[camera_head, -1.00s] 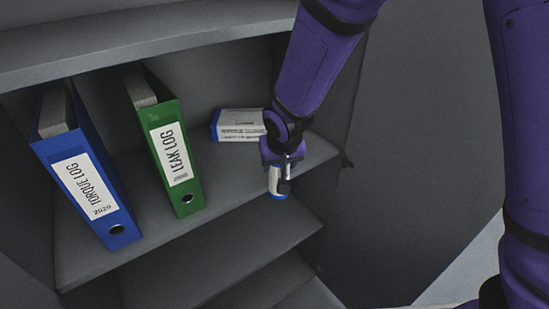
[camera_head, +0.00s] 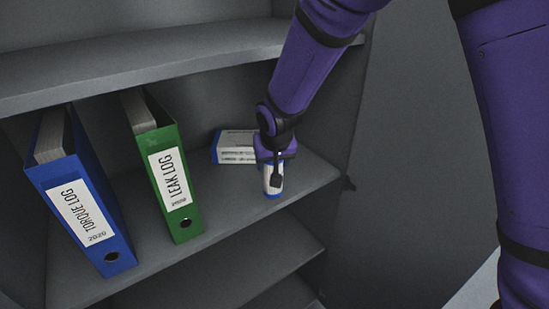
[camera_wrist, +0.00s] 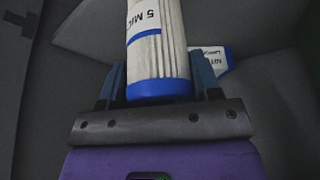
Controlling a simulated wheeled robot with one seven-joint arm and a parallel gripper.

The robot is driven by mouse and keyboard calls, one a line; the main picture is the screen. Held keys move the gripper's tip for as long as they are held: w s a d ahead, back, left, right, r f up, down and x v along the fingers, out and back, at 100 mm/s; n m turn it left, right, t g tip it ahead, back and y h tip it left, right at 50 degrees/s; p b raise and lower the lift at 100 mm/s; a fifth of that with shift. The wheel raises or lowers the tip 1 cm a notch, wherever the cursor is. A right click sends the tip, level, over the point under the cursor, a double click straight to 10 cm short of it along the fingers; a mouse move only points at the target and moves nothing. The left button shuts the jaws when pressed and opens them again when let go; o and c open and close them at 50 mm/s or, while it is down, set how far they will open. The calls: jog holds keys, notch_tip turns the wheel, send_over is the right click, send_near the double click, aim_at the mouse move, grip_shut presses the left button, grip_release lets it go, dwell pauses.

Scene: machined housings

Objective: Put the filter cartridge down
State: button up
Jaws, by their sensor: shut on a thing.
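The filter cartridge is a white pleated cylinder with a blue end cap and a "5 MIC" label. It fills the upper middle of the wrist view (camera_wrist: 160,60), between the two fingers of my gripper (camera_wrist: 161,84).
A white and blue box (camera_head: 233,147) lies just behind and left of my gripper; it also shows in the wrist view (camera_wrist: 213,60). A green binder (camera_head: 172,180) and a blue binder (camera_head: 82,205) stand to the left. An upper shelf (camera_head: 150,65) overhangs.

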jog(key=w+f, duration=0.4)
jog(key=w, duration=0.3)
jog(key=shift+w+d, duration=0.2)
jog(key=shift+d, duration=0.15)
jog(key=shift+f, duration=0.2)
jog(key=o, duration=1)
